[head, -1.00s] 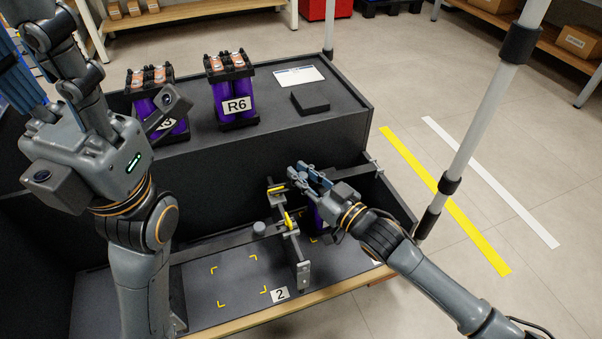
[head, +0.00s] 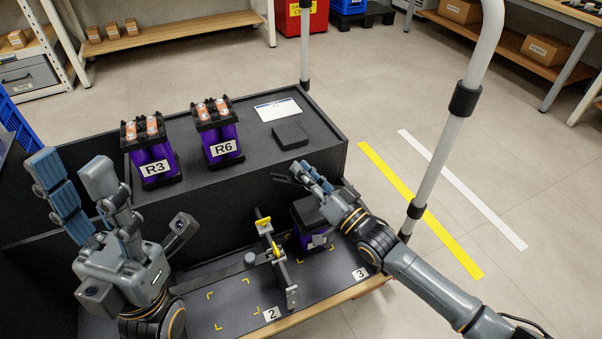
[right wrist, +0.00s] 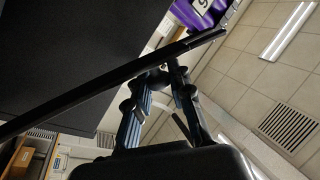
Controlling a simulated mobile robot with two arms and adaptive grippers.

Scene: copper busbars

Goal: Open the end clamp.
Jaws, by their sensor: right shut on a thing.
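My right gripper (head: 300,172) is at the back wall of the lower bay, above the right-hand module. It is shut on a thin dark bar (head: 284,179), which I take to be the end clamp's arm. In the right wrist view the bar (right wrist: 75,103) runs diagonally through the fingers (right wrist: 158,82). The arm's pivot is hidden, so I cannot tell how far it has swung. A purple module with a dark top (head: 308,212) stands in the bay below. My left gripper (head: 70,168) is open, empty and raised at the left, apart from everything.
Modules R3 (head: 153,160) and R6 (head: 220,140) stand on the upper shelf, beside a black block (head: 290,135) and a white sheet (head: 278,109). A bar with yellow parts (head: 280,268) separates bays 2 and 3. Bay 2 is empty. A pale post (head: 435,165) rises at the right.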

